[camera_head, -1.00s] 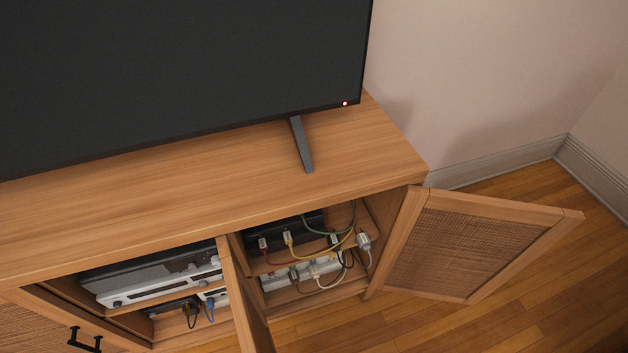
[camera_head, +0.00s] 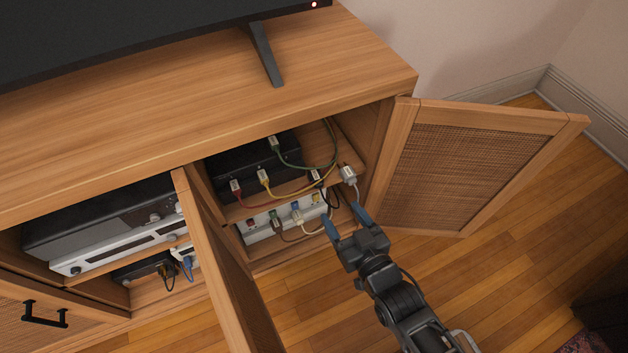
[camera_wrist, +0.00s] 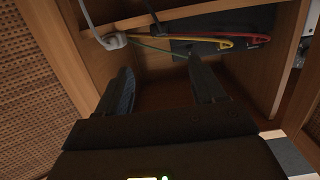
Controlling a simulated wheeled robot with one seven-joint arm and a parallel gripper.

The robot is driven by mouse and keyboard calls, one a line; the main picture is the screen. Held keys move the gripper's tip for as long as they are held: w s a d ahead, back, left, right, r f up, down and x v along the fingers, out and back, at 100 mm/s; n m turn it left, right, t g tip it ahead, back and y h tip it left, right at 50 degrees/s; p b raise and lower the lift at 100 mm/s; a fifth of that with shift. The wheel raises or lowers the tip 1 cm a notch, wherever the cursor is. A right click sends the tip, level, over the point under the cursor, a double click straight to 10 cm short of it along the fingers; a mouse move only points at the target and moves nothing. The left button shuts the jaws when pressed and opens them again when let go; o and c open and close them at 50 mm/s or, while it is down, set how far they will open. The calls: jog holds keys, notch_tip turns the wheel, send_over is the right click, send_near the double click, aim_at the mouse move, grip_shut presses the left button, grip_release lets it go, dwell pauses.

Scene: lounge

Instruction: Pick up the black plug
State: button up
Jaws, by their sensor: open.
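The black plug (camera_head: 315,176) stands on the upper shelf of the open right-hand cabinet bay, with a black cable dropping from it. It is between the yellow-cabled plug and the white plug. In the wrist view a dark plug-like shape (camera_wrist: 158,27) hangs near the top centre, dim and hard to make out. My gripper (camera_head: 343,215) is open and empty at the cabinet opening, in front of and below the black plug, apart from it. In the wrist view its two fingers (camera_wrist: 161,72) point toward the shelf and cables.
A white plug (camera_head: 348,175) sits right of the black plug. Red (camera_head: 236,187), yellow (camera_head: 264,178) and green (camera_head: 275,144) plugs are to its left. A white power strip (camera_head: 262,226) lies below. Open doors (camera_head: 470,175) (camera_head: 225,260) flank the bay. Wood floor is clear in front.

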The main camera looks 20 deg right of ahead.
send_near(319, 181)
jog(key=w+f, duration=0.1)
jog(key=w, duration=0.1)
jog(key=shift+w+f+b, duration=0.2)
jog(key=shift+w+b, duration=0.35)
jog(key=shift+w, duration=1.45)
jog(key=shift+w+f+b, duration=0.2)
jog(key=shift+w+b, duration=0.3)
jog(key=shift+w, duration=1.5)
jog(key=shift+c, duration=0.4)
jog(key=c, duration=1.1)
jog(key=shift+c, duration=0.2)
jog(key=shift+r, duration=0.15)
